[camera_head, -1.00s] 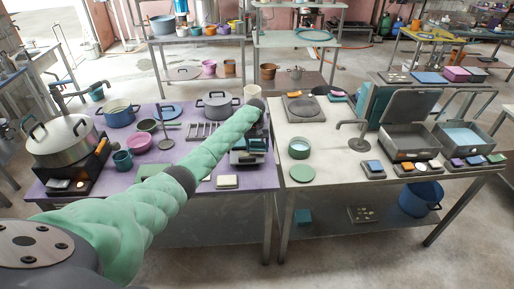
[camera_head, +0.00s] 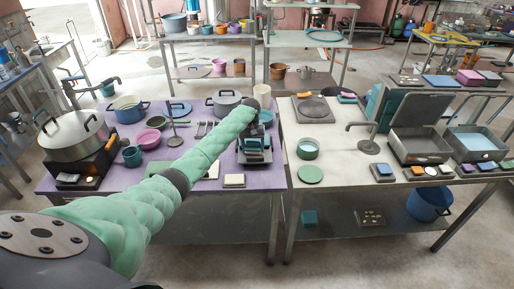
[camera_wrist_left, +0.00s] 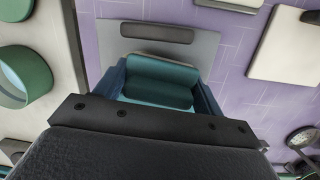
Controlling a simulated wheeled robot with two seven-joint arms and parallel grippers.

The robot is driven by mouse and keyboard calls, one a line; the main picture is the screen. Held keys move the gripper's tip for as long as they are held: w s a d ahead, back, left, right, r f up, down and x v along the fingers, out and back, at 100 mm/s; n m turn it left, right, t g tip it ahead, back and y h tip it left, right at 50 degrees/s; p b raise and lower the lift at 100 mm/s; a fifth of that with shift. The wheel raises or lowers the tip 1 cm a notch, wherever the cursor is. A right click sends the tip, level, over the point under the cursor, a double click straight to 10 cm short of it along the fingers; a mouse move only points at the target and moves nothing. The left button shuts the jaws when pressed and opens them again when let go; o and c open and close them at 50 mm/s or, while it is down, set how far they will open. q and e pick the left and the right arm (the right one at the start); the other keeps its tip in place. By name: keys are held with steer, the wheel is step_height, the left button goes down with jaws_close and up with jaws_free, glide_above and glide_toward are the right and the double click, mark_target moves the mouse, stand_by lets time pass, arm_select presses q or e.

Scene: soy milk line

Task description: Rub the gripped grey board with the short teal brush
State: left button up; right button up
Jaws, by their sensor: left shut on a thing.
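My left gripper (camera_head: 254,144) is over the right end of the purple table, with the arm reaching in from the left. In the left wrist view the blue fingers of this gripper (camera_wrist_left: 160,88) close on the teal brush (camera_wrist_left: 160,80), a short rounded block. The grey board (camera_wrist_left: 200,45) shows just beyond the brush, flat over the purple surface, with a dark bar (camera_wrist_left: 157,33) on it. In the head view the board (camera_head: 254,159) is partly hidden under the gripper. I cannot tell whether brush and board touch. My right gripper is not in view.
A cream block on a dark base (camera_head: 234,180) sits in front of the board. A large pot (camera_head: 75,140) and several bowls stand left on the purple table (camera_head: 215,215). The pale table (camera_head: 340,175) at right holds a teal container (camera_head: 308,149) and metal basins (camera_head: 420,145).

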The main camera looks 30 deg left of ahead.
arm_select(q)
steer(key=shift+s+a, duration=0.25)
steer(key=shift+a, duration=0.2)
steer(key=shift+a, duration=0.1)
steer(key=shift+s+a+f, duration=0.1)
steer(key=shift+s+a, duration=0.35)
steer(key=shift+a, duration=0.25)
steer(key=shift+s+a, duration=0.45)
steer(key=shift+a, duration=0.25)
step_height(320, 180, up, 6)
steer(key=shift+r, duration=1.5)
steer(key=shift+n, duration=0.3)
